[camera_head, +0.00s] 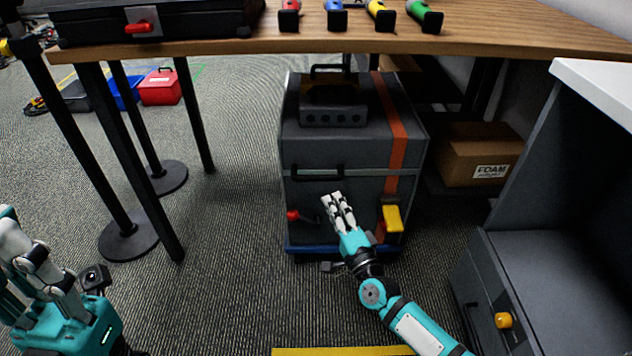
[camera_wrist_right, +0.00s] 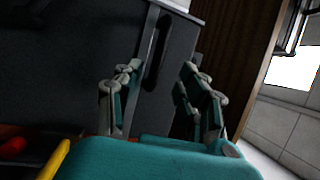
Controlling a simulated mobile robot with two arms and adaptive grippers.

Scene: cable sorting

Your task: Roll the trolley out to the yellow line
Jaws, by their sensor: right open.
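The trolley (camera_head: 350,155) is a dark grey cabinet on a blue base with an orange stripe, standing under the wooden table. A black bar handle (camera_head: 318,173) crosses its front; it also shows in the right wrist view (camera_wrist_right: 157,52). My right gripper (camera_head: 337,200) is open and empty, just in front of and below the handle. In the right wrist view, the handle appears between the spread fingers (camera_wrist_right: 157,82); contact cannot be told. The yellow line (camera_head: 342,351) lies on the floor at the bottom edge. My left gripper (camera_head: 35,262) is at lower left, away from the trolley.
The wooden table (camera_head: 480,40) overhangs the trolley, with posts (camera_head: 125,150) at left. A grey cabinet (camera_head: 545,270) stands at right, near my right arm. A FOAM box (camera_head: 475,155) sits behind it.

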